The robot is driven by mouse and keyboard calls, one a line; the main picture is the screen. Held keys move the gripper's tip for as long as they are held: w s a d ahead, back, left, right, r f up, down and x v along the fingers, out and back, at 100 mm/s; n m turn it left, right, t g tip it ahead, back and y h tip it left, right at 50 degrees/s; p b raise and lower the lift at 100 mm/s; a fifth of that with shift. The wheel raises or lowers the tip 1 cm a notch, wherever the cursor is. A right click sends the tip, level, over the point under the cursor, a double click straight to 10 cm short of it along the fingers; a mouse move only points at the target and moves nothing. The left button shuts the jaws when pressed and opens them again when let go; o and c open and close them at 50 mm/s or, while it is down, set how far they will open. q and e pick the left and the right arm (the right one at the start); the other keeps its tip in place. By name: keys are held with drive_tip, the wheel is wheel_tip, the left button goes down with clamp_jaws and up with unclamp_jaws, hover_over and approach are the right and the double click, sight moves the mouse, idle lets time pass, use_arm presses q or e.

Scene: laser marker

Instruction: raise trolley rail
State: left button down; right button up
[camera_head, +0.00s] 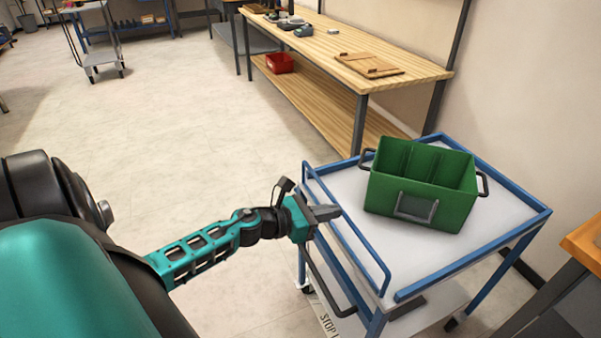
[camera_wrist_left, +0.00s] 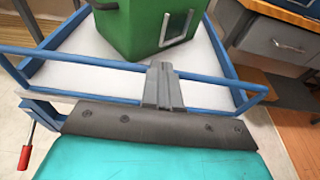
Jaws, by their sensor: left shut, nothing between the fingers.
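The trolley (camera_head: 478,262) has a white top with a blue frame and a green bin on it. Its blue rail (camera_head: 347,222) runs along the end nearest my left arm and stands above the edge of the top. In the left wrist view the rail (camera_wrist_left: 85,59) crosses the picture on both sides of the fingers. My left gripper (camera_head: 328,212) is shut and empty, its fingertips at the middle of the rail; they also show in the wrist view (camera_wrist_left: 163,75). I cannot tell whether they touch the rail. My right gripper is out of view.
The green bin (camera_head: 420,185) with dark handles sits on the trolley top. A red-handled lever (camera_wrist_left: 27,150) shows at the left in the wrist view. A wooden workbench (camera_head: 350,60) stands behind. The floor (camera_head: 180,120) to the left is clear.

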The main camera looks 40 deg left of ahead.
use_arm(q)
drive_tip(key=shift+w+d+r, duration=0.15)
drive_tip(key=shift+w+d, duration=0.1)
drive_tip(key=shift+w, duration=0.3)
drive_tip(key=shift+w, duration=0.1)
idle(0.3)
